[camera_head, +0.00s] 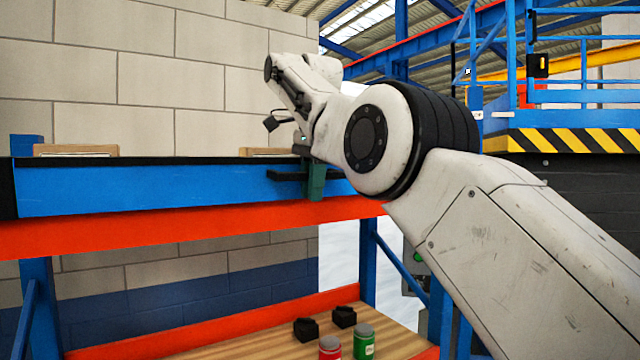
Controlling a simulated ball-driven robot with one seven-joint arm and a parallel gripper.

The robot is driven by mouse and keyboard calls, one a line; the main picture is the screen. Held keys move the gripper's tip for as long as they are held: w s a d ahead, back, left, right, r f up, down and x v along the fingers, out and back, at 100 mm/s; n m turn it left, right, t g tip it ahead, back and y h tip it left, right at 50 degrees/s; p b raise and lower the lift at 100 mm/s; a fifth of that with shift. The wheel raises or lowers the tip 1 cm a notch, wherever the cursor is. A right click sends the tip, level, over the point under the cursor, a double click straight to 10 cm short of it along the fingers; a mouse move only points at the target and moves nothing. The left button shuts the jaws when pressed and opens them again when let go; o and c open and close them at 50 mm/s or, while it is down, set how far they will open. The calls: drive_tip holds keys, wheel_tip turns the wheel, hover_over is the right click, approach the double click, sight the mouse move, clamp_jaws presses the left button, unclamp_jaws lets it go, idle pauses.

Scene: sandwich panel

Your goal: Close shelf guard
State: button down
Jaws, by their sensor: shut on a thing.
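My gripper (312,182), with a green finger part showing, is at the front of the blue shelf panel (150,188), below my white wrist. It is shut on a dark horizontal bar (286,176) that looks like a handle on the panel's face. The blue panel runs across the left half of the view, upright, just above the orange beam (150,230). I cannot tell for certain whether this panel is the shelf guard. My wrist and arm hide its right end. The far finger is hidden.
A lower wooden shelf (240,348) holds two black items (306,329), a red can (329,348) and a green can (364,342). Light wooden pieces (75,150) show behind the panel's top edge. A brick wall (150,80) stands behind. A striped platform (580,140) is at right.

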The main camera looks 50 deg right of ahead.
idle(0.4)
drive_tip(key=c, duration=1.1)
unclamp_jaws()
drive_tip(key=shift+f, duration=0.1)
